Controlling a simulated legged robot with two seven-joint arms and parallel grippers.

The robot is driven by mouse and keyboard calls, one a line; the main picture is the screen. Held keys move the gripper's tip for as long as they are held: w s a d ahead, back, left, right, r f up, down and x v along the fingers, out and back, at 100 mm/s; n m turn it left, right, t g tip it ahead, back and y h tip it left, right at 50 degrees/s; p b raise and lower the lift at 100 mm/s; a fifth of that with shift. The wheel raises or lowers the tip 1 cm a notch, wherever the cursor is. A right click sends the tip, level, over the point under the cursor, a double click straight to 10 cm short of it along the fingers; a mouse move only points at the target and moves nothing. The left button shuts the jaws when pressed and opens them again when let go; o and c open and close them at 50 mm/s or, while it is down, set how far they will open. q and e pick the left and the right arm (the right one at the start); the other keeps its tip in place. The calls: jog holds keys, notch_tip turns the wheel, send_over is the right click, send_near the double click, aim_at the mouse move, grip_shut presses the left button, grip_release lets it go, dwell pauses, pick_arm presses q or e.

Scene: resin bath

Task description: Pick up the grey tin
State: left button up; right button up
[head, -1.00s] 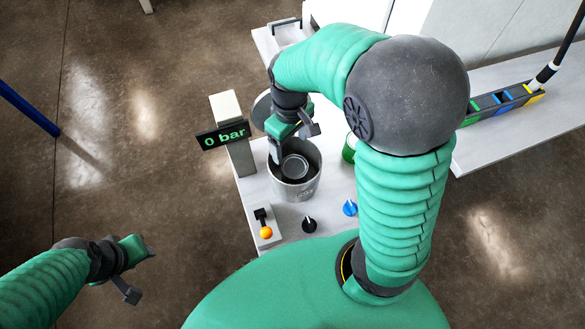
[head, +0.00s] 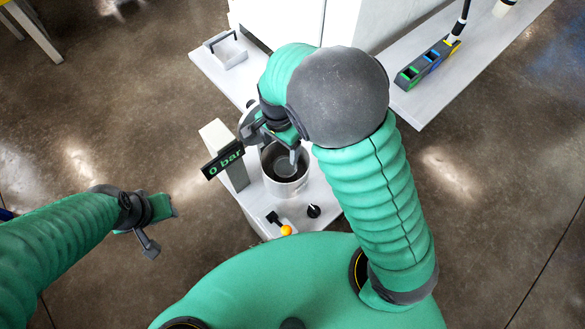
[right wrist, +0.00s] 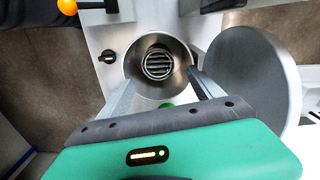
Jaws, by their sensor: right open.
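A round grey tin (head: 288,166) shows only partly inside a metal pot (head: 287,188) on the bench. In the right wrist view, a round, dark ribbed shape (right wrist: 158,64) sits deep inside the pot (right wrist: 138,60); I cannot tell whether the ribs belong to the tin. My right gripper (head: 284,150) is open and empty above the far side of the pot. In the right wrist view its two grey fingers (right wrist: 163,84) are spread around the pot's mouth, apart from the ribbed shape. My left gripper (head: 163,230) is open and empty over the floor.
A "0 bar" display (head: 223,160) on a post stands left of the pot. A lever with an orange ball (head: 286,230) and a black knob (head: 314,211) are in front. A round lid (right wrist: 250,75) stands beside the pot.

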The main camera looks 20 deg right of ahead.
aim_at(284, 172)
jog(key=f, duration=0.3)
jog(key=d+f, duration=0.1)
jog(key=f, duration=0.2)
jog(key=d+f+b, duration=0.1)
jog(key=f, duration=0.2)
jog(key=shift+s+f, duration=0.2)
jog(key=shift+f, duration=0.05)
jog(key=f, duration=0.2)
jog(key=a+f, duration=0.1)
jog(key=f, duration=0.4)
jog(key=shift+a, duration=0.3)
jog(key=shift+w+d+f, duration=0.1)
jog(key=shift+d+f, duration=0.05)
jog(key=shift+f, duration=0.1)
jog(key=shift+d, duration=0.3)
jog(key=c, duration=0.5)
pick_arm(q)
jog(key=shift+s+d+f, duration=0.1)
jog(key=shift+d+f, duration=0.35)
pick_arm(e)
jog(key=shift+a+r, duration=0.1)
jog(key=shift+a, duration=0.25)
jog(key=c, duration=0.6)
